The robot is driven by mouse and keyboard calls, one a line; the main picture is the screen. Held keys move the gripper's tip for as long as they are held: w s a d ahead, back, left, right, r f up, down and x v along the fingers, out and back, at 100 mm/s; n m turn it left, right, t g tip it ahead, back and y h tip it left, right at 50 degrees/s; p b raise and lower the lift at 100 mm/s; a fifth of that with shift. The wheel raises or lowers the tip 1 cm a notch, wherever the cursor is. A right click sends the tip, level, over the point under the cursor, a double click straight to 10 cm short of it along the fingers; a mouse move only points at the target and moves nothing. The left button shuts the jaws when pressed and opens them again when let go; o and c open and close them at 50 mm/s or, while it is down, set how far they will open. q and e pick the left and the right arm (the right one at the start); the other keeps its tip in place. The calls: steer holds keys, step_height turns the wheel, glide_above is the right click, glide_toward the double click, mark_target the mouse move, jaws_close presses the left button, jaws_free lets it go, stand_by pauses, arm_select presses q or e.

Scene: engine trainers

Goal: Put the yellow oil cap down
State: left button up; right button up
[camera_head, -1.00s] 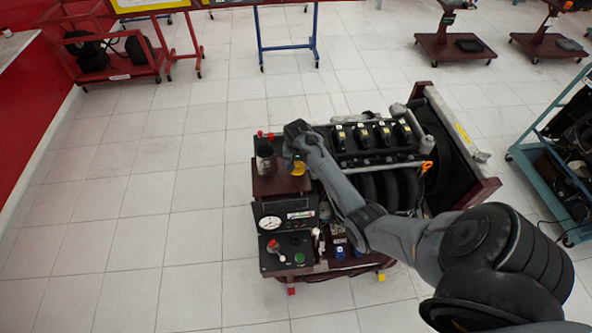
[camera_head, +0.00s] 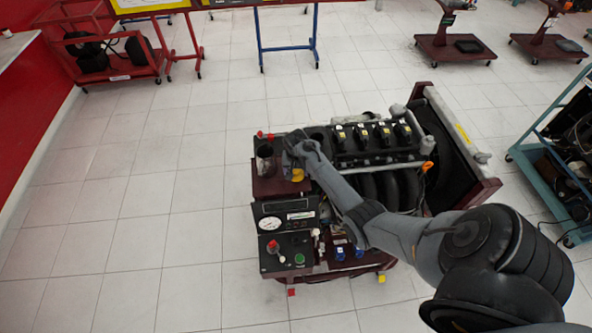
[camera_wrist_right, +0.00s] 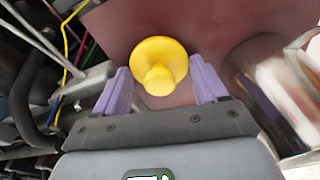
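The yellow oil cap (camera_head: 298,175) is at the dark red shelf (camera_head: 268,187) of the engine trainer, just below my right gripper (camera_head: 294,160). In the right wrist view the cap (camera_wrist_right: 160,62) shows its round flange and knob against the dark red surface. The two purple fingers of my right gripper (camera_wrist_right: 161,85) stand apart on either side of the cap, with the knob clear of both. Whether the cap's underside fully touches the shelf is hard to tell. My left gripper is in neither view.
A dark canister (camera_head: 265,160) stands on the shelf left of the cap. The engine (camera_head: 375,150) lies right of the shelf, under my right arm. A gauge panel (camera_head: 285,222) is in front. In the wrist view, a blurred pale cylinder (camera_wrist_right: 290,100) is at the right.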

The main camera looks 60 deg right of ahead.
mark_target(296, 172)
steer(key=shift+o, duration=0.4)
steer(key=shift+r, duration=0.6)
steer(key=r, duration=0.6)
steer(key=a+r+p, duration=0.1)
steer(key=r, duration=0.2)
steer(key=shift+s+r, duration=0.15)
steer(key=shift+s, duration=0.1)
steer(key=s+a+r+n+t, duration=0.1)
steer(key=s+a+n, duration=0.4)
steer(key=a, duration=0.6)
steer(key=s+a+r+n+t+y, duration=0.1)
steer(key=s+a+n, duration=0.3)
steer(key=s+a, duration=0.4)
steer(key=s+a+r+n+t, duration=0.1)
steer(key=s+a+r+n, duration=0.2)
steer(key=a, duration=1.2)
steer(key=s+n, duration=0.2)
steer(key=s, duration=0.2)
steer(key=shift+s+n, duration=0.3)
steer(key=shift+s, duration=0.05)
